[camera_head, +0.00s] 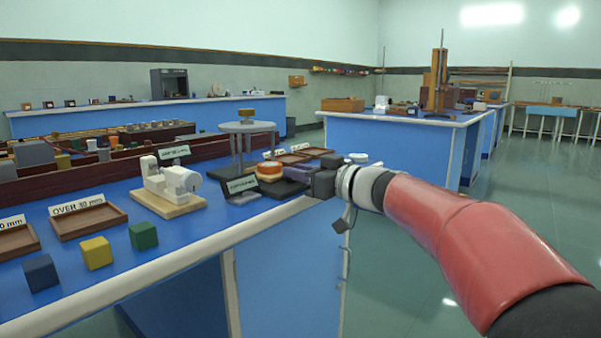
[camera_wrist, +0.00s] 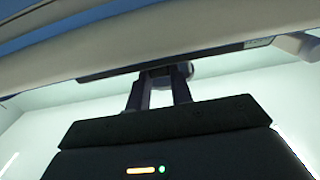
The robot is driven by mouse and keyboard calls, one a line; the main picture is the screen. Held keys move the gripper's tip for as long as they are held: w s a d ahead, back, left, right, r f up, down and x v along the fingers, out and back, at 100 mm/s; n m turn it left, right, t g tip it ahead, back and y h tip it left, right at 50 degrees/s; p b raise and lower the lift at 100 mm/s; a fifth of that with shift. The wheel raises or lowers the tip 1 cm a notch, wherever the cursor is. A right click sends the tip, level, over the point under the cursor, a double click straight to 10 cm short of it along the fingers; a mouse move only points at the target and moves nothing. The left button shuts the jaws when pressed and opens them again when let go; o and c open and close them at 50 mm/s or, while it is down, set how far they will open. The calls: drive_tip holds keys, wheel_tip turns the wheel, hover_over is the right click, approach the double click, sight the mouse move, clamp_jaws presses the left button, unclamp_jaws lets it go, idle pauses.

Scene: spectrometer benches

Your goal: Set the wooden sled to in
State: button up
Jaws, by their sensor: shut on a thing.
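My gripper (camera_head: 324,184) reaches the bench's right end in the head view, beside a dark purple-grey block (camera_head: 297,173). In the wrist view my gripper (camera_wrist: 160,78) has its two dark fingers pointing up the picture, with their tips closed on a small grey piece. A long dark bar (camera_wrist: 230,50) runs just beyond the tips, under a pale edge. I cannot make out clearly which part is the wooden sled; the arm and gripper hide what is held in the head view.
A round-topped stand (camera_head: 247,127), a white instrument on a wooden base (camera_head: 170,211), small trays (camera_head: 88,221) and coloured cubes (camera_head: 97,253) crowd the blue bench. An orange-topped round piece (camera_head: 270,170) sits near my gripper. Open floor (camera_head: 400,260) lies right of the bench.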

clamp_jaws()
drive_tip(key=shift+w+a+r+p, duration=0.2)
drive_tip(key=shift+a+r+p, duration=0.05)
drive_tip(key=shift+p, duration=0.3)
drive_tip(key=shift+p+x, duration=1)
drive_tip(key=shift+x, duration=0.1)
drive_tip(key=shift+w+a+f, duration=0.2)
drive_tip(key=shift+w+a, duration=0.05)
drive_tip(key=shift+a, duration=0.1)
drive_tip(key=o, duration=0.9)
unclamp_jaws()
